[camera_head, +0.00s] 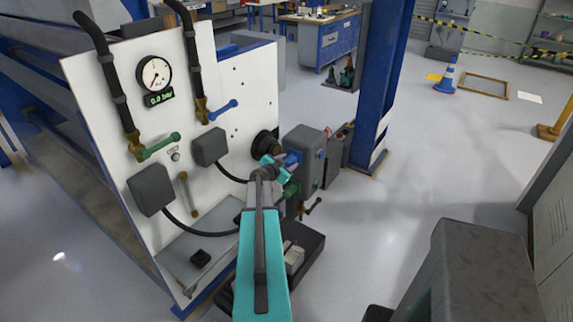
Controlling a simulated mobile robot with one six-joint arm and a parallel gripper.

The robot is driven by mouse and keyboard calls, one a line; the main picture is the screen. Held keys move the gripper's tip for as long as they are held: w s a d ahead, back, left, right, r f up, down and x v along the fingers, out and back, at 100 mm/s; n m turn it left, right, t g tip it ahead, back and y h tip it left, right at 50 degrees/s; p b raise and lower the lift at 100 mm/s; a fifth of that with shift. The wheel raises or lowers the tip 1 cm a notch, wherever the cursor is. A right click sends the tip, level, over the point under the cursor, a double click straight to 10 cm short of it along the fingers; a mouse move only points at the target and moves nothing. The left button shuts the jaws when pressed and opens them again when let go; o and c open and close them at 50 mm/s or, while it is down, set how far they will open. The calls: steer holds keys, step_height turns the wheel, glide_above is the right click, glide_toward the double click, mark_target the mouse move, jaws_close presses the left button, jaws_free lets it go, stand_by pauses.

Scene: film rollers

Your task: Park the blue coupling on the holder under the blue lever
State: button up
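The blue lever (222,108) sits on a brass valve at the upper right of the white panel. Below it, a dark grey block (209,147) is fixed to the panel, with a black hose running from its underside to the right; I cannot tell whether this block is the holder. A blue part (292,158), possibly the blue coupling, shows at the grey machine box (306,150). My gripper (273,165), with teal parts, is right beside or in front of this blue part. My arm hides part of the area. I cannot tell whether the fingers are shut on it.
A green lever (160,146) and a second grey block (151,189) with a hose are to the left. A pressure gauge (155,74) is above. A blue column (380,80) stands behind the machine box.

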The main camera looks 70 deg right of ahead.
steer(key=c, duration=0.9)
steer(key=shift+w+r, duration=0.1)
steer(key=shift+a, duration=0.15)
steer(key=shift+a, duration=0.3)
steer(key=shift+w+a+p, duration=0.3)
steer(key=shift+a+p, duration=0.1)
steer(key=shift+a, duration=0.6)
steer(key=shift+w+a+p, duration=0.25)
steer(key=shift+a+p, duration=0.15)
steer(key=shift+a, duration=0.6)
steer(key=shift+a, duration=0.15)
steer(key=s+p+v, duration=0.1)
steer(key=p+v, duration=0.4)
steer(key=v, duration=0.5)
steer(key=shift+w+a, duration=0.3)
steer(key=shift+w, duration=0.1)
stand_by(1.3)
